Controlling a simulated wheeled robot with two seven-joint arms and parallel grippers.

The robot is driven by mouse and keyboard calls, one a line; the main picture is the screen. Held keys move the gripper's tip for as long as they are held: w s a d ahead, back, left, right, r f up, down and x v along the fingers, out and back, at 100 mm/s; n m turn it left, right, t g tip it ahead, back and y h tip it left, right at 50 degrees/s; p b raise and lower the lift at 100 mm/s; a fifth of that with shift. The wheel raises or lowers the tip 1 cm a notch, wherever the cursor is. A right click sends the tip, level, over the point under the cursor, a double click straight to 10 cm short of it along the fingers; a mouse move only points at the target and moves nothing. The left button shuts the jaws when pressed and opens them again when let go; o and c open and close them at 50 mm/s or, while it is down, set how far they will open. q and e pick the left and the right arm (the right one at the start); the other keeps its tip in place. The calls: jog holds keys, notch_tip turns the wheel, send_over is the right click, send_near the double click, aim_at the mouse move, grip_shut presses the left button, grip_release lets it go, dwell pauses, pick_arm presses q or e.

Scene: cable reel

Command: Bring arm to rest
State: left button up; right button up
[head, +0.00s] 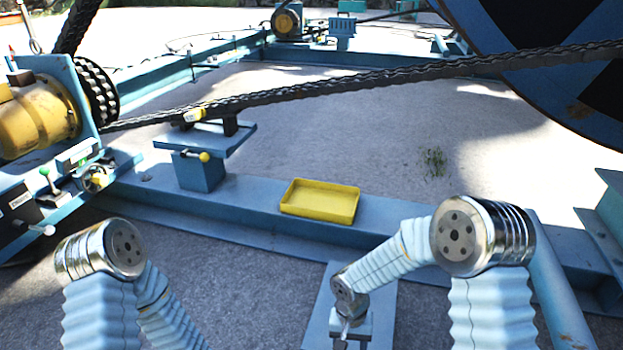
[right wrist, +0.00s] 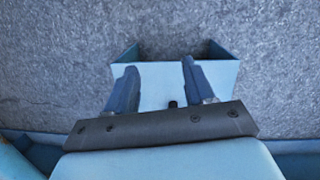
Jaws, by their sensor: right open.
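My right arm bends at its elbow, and its wrist reaches down over a flat light-blue plate at the lower middle of the head view. The right gripper (head: 344,334) shows small there at the bottom edge. In the right wrist view, the gripper (right wrist: 158,66) has its two dark-blue fingers spread apart. Nothing is seen held between them. A light-blue channel-like part (right wrist: 160,83) shows behind the fingers; I cannot tell whether they touch it. My left arm is at the lower left of the head view, and its gripper is out of frame.
A yellow tray (head: 320,201) lies on the blue frame beam (head: 250,205). A dark cable (head: 400,76) runs across to a large reel (head: 580,60) at right. A yellow motor (head: 38,115) and levers stand at left. Gravel inside the frame is open.

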jog(key=s+d+f+t+y+p, duration=0.1)
jog(key=s+f+y+p, duration=0.1)
jog(key=s, duration=0.3)
jog(key=s+d+f+t+y+p, duration=0.1)
jog(key=s+f+y+p, duration=0.1)
jog(key=s, duration=0.4)
jog(key=shift+s+d+t+y+p, duration=0.2)
jog(key=shift+d+t+y+p, duration=0.1)
jog(key=shift+t+p, duration=0.15)
